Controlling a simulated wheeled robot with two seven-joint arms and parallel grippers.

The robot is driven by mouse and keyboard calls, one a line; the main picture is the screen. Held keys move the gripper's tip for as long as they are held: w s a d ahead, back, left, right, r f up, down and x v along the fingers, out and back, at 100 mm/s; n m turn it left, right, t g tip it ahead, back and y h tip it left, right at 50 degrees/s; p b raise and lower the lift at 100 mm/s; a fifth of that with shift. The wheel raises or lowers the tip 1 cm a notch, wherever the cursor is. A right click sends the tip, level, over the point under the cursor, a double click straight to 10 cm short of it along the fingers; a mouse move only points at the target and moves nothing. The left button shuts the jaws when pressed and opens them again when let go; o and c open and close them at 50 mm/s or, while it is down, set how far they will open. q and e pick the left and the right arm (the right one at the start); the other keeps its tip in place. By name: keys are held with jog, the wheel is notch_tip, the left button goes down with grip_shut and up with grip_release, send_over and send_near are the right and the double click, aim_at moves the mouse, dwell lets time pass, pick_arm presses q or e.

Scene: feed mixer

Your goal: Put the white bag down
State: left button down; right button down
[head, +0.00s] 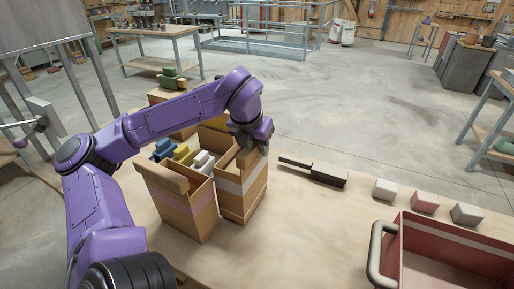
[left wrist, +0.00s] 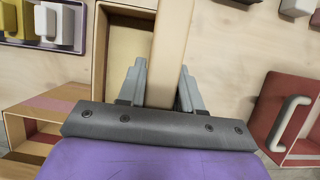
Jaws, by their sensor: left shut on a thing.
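My left gripper (head: 254,143) is over the neighbouring box with a white stripe (head: 240,188). In the left wrist view its fingers (left wrist: 160,88) are shut on a tan slab (left wrist: 170,45) that looks like that box's flap. No white bag shows between the fingers. The inside of the white-striped box is partly hidden by my arm and wrist. My right gripper is out of view.
A dark flat tool (head: 313,171) lies right of the boxes. A red tray (head: 455,245) with a grey handle is at front right. The table middle is clear.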

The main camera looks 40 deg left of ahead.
pick_arm(q)
jog(key=shift+f, duration=0.7)
jog(key=shift+f, duration=0.15)
jog(key=c, duration=0.8)
grip_release()
jog(key=shift+o, duration=0.2)
jog(key=v, duration=1.2)
jog(key=shift+d, duration=0.1)
